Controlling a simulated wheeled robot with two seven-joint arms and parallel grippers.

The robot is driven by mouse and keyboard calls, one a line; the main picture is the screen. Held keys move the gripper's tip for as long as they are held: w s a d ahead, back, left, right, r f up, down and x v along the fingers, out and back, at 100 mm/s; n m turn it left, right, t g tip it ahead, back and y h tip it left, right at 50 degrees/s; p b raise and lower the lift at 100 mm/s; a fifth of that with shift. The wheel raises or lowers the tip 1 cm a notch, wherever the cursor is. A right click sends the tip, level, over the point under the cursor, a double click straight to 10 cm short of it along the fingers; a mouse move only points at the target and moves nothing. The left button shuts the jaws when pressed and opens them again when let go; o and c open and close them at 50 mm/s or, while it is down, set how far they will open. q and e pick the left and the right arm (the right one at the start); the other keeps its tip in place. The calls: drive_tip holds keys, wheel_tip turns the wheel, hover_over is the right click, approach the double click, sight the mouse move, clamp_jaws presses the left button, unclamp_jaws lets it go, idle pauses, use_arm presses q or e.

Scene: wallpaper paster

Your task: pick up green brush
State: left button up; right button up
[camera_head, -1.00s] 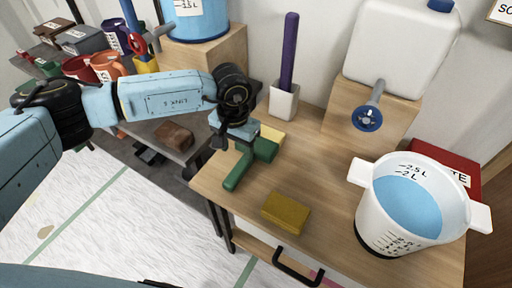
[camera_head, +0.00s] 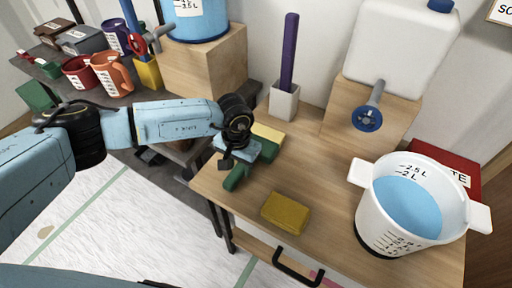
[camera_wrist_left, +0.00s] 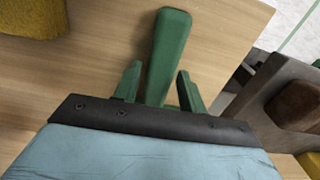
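The green brush (camera_head: 236,179) lies on the wooden table near its left edge. Its handle points toward the front left, and its head is partly hidden by my gripper. My left gripper (camera_head: 232,163) is low over the brush. In the left wrist view, the brush handle (camera_wrist_left: 166,45) runs between the two fingers of my left gripper (camera_wrist_left: 160,83). The fingers look open, with a gap showing on each side of the handle. My right gripper is not in view.
A yellow sponge-like block (camera_head: 286,212) lies just right of the brush. A white pot (camera_head: 400,225) of blue liquid stands at the right. A purple stick stands in a white holder (camera_head: 284,102) behind. A lower dark shelf (camera_head: 180,176) lies left of the table.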

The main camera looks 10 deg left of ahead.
use_arm(q)
drive_tip(key=c, duration=0.7)
drive_tip(key=shift+o, duration=0.2)
wheel_tip(320, 180, up, 10)
